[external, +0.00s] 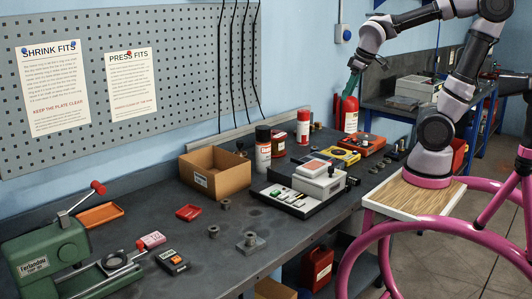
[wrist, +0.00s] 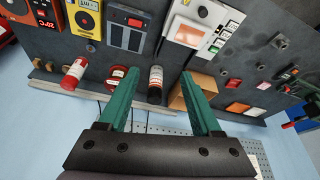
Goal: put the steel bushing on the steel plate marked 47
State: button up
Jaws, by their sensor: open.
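A small square steel plate (external: 260,247) lies on the front of the bench with a grey cylindrical piece (external: 250,238) upright on it. It shows small in the wrist view (wrist: 281,44); no number can be read. I cannot tell which is the steel one. My gripper (external: 350,84) is high over the bench's far right end, away from them. Its green fingers (wrist: 153,76) are wide apart and empty.
A green press (external: 45,256) is at left. Bench around the plate is mostly clear.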

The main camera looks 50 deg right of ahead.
jog(key=s+d+r+m+t+y, duration=0.1)
jog(key=s+d+r+m+t, duration=0.2)
jog(key=s+d+r+m, duration=0.1)
jog(key=shift+s+r+m, duration=0.55)
jog(key=shift+s+m, duration=0.05)
jog(key=shift+m, duration=0.8)
